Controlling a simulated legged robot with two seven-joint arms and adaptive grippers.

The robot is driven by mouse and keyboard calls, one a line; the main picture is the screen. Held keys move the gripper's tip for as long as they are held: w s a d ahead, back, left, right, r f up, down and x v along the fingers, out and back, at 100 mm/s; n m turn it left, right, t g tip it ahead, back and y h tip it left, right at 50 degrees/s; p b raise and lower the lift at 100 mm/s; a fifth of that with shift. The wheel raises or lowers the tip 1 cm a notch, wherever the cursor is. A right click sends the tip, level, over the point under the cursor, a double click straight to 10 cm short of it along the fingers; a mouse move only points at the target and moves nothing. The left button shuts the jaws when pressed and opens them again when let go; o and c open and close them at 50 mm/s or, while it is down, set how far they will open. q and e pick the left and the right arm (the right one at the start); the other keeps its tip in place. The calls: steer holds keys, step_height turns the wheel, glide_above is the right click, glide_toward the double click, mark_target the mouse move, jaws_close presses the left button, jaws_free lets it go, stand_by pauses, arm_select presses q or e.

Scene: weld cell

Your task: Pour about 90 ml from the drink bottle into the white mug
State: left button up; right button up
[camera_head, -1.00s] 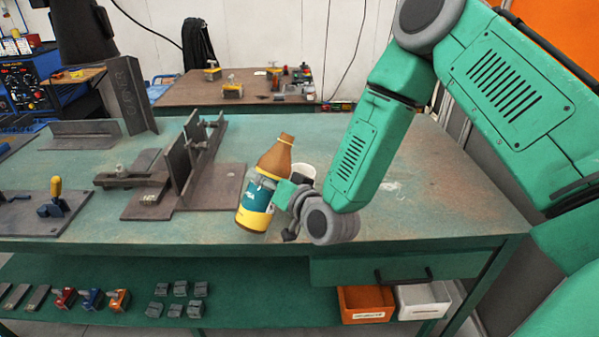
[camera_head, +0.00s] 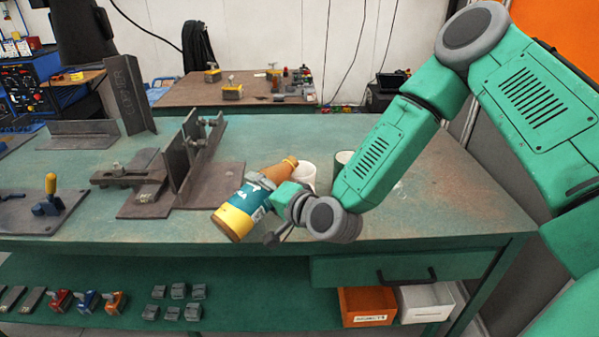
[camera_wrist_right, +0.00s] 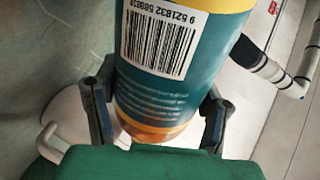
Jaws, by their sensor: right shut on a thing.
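The drink bottle (camera_head: 247,203) is brown with a teal and yellow label. It is tilted, its neck up to the right beside the white mug and its yellow base down to the left. My right gripper (camera_head: 272,190) is shut on the bottle. In the right wrist view the two fingers of my right gripper (camera_wrist_right: 157,115) sit either side of the bottle label (camera_wrist_right: 165,50). The white mug (camera_head: 307,174) stands on the bench just right of the bottle neck, partly hidden; it also shows in the right wrist view (camera_wrist_right: 68,118). The mug's inside is hidden. My left gripper is not in view.
Steel fixtures (camera_head: 190,160) stand left of the bottle on the green bench (camera_head: 440,215). The bench's right part is clear. Orange (camera_head: 367,306) and white bins (camera_head: 425,302) sit below.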

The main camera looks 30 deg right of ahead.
steer(key=shift+w+d+r+m+y, duration=0.1)
steer(key=shift+d+r+m+y, duration=0.15)
steer(key=shift+r, duration=0.2)
steer(key=shift+w+d+r+m+y, duration=0.1)
steer(key=shift+r+m, duration=0.25)
steer(key=shift+r, duration=0.1)
steer(key=shift+s+a+r+m+p, duration=0.1)
steer(key=shift+r+m+p, duration=0.2)
steer(key=shift+r+p, duration=0.1)
steer(key=shift+a+r, duration=0.1)
steer(key=shift+a, duration=0.15)
steer(key=shift+r+m+y, duration=0.35)
steer(key=shift+r+m, duration=0.1)
steer(key=shift+m, duration=0.05)
stand_by(1.7)
steer(key=f+n, duration=0.2)
steer(key=shift+s+a+f+h+b, duration=0.15)
steer(key=shift+s+f+h+b, duration=0.05)
steer(key=shift+f+h+b, duration=0.2)
steer(key=shift+w+a+f, duration=0.1)
steer(key=shift+a+f, duration=0.05)
steer(key=shift+f, duration=0.1)
steer(key=shift+a+f+n+b, duration=0.15)
steer(key=shift+f+n+b, duration=0.15)
steer(key=shift+n, duration=0.2)
steer(key=shift+r, duration=0.1)
